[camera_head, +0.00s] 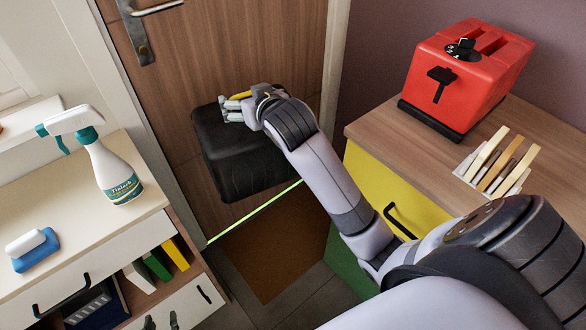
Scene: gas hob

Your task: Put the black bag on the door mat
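The black bag (232,168) is a boxy dark case in front of the wooden door, slightly tilted. The bag appears to hang above the floor. The brown door mat (272,256) lies on the floor below and to the right of the bag, partly hidden by my arm.
A cream cabinet (70,238) with a spray bottle (113,172) and a sponge (33,250) stands on the left. A wooden-topped cabinet (392,128) with a red toaster (465,78) stands on the right. The floor between them is narrow.

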